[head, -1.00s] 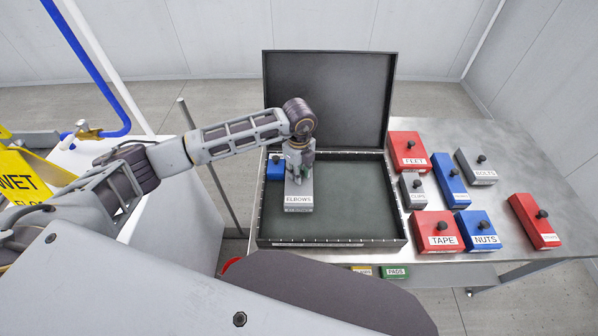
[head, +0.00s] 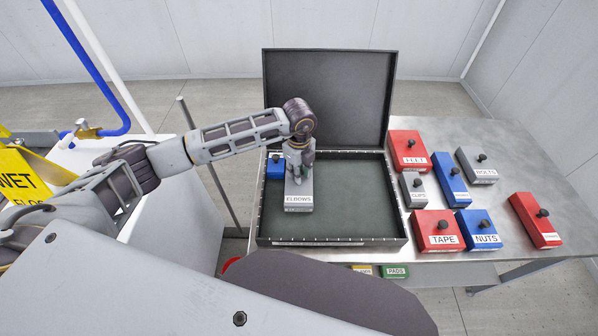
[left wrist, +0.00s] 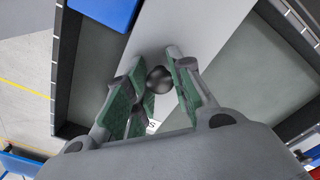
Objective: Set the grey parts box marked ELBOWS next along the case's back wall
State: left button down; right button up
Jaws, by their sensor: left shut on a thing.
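The grey parts box marked ELBOWS (head: 298,200) is inside the open case (head: 345,241), near its left side. A blue box (head: 275,167) is in the case's back left corner, just left of the ELBOWS box. My left gripper (head: 298,160) is over the ELBOWS box and shut on its black knob. In the left wrist view the knob (left wrist: 159,80) sits between the green finger pads, with the grey box (left wrist: 190,35) below and the blue box (left wrist: 103,12) beside it. Whether the ELBOWS box touches the case floor is hard to tell. My right gripper is not in view.
The case's raised lid (head: 328,100) stands at the back. The case floor (head: 350,195) right of the ELBOWS box is clear. Several boxes, including red FEET (head: 408,147), grey CLIPS (head: 414,192), red TAPE (head: 436,228) and blue NUTS (head: 476,226), stand on the metal table right of the case.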

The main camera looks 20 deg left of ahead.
pick_arm(q)
jog(key=c, duration=1.2)
grip_release()
jog(key=shift+o, duration=0.2)
jog(key=shift+r, duration=0.1)
notch_tip(320, 180, up, 12)
